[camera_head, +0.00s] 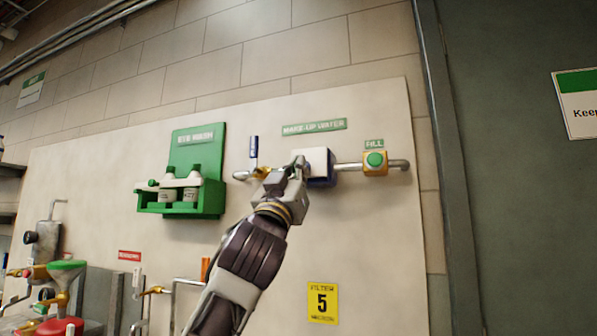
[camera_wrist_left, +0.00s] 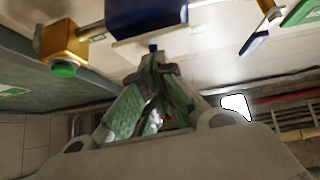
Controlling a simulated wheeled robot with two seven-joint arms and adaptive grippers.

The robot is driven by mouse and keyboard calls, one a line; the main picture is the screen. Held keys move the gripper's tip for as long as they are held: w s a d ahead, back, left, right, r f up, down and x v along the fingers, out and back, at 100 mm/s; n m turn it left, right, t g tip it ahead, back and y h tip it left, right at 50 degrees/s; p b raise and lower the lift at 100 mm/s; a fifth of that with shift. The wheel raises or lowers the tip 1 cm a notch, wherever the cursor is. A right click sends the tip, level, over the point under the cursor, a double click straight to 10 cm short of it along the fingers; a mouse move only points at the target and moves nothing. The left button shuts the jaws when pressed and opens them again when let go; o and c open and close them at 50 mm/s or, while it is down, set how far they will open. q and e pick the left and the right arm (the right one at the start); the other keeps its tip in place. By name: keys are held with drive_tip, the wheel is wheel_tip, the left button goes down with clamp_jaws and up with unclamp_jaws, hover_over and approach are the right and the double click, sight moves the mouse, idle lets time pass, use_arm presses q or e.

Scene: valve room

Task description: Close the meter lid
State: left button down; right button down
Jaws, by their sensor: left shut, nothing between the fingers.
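The meter (camera_head: 320,172) is a blue box with a pale front, set in the pipe under the MAKE-UP WATER sign. In the left wrist view the blue meter body (camera_wrist_left: 147,14) shows at the top, cut off by the edge. I cannot tell the lid's angle from these frames. My left gripper (camera_head: 299,164) is shut and empty, in front of the meter's left side and hiding part of it. In the left wrist view its closed fingertips (camera_wrist_left: 154,52) point at the meter; whether they touch it is unclear. My right gripper is not in view.
A brass fitting with a green FILL button (camera_head: 375,160) sits right of the meter. A valve with a blue handle (camera_head: 254,147) is to the left. A green eye-wash shelf (camera_head: 181,207) with bottles is further left. The wall panel below the meter is mostly clear.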

use_arm(q)
drive_tip(key=v, duration=1.2)
idle(0.6)
drive_tip(key=shift+f, duration=0.1)
idle(0.4)
